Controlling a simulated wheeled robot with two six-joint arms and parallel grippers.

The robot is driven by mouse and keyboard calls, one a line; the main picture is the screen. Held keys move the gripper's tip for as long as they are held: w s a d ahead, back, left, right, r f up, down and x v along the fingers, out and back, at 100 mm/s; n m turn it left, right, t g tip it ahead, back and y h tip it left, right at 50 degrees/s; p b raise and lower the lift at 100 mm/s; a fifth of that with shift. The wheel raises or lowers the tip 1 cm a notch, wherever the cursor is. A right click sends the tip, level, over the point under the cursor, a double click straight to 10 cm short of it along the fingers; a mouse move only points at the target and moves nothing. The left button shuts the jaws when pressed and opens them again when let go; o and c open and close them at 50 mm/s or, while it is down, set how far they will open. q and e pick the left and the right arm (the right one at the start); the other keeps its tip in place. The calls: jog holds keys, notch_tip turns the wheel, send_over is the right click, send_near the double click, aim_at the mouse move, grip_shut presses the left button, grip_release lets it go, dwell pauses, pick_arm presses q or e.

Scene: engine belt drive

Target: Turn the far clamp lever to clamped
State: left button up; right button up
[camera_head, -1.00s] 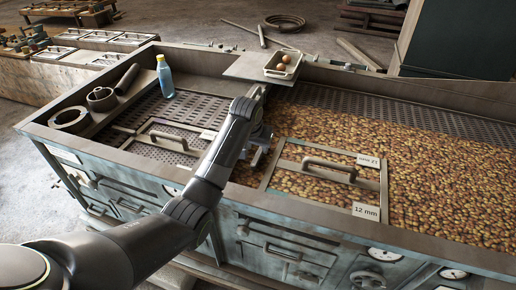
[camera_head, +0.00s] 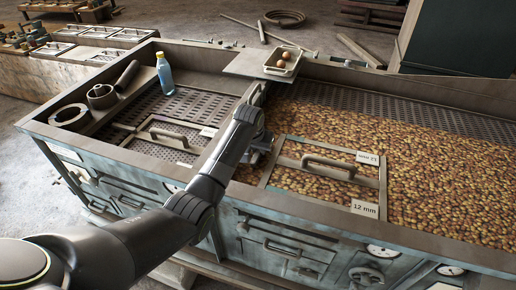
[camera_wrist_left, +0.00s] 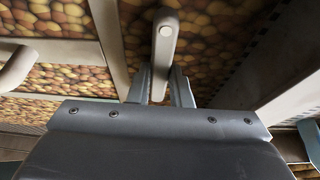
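My left gripper (camera_head: 264,144) is over the edge of the seed-filled bed, beside the divider plate, with its arm coming in from the left. In the left wrist view a grey lever with a rounded end (camera_wrist_left: 166,32) stands between the two fingers (camera_wrist_left: 162,88). The fingers are apart, one on each side of the lever. I cannot tell whether they press on it. In the head view my arm and wrist hide the lever. My right gripper is not in view.
A framed screen with a bar handle (camera_head: 330,166) lies just right of my gripper; another framed screen (camera_head: 170,136) is on the left. A tray with eggs (camera_head: 282,62) sits on the plate behind.

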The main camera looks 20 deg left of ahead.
pick_arm(q)
grip_shut()
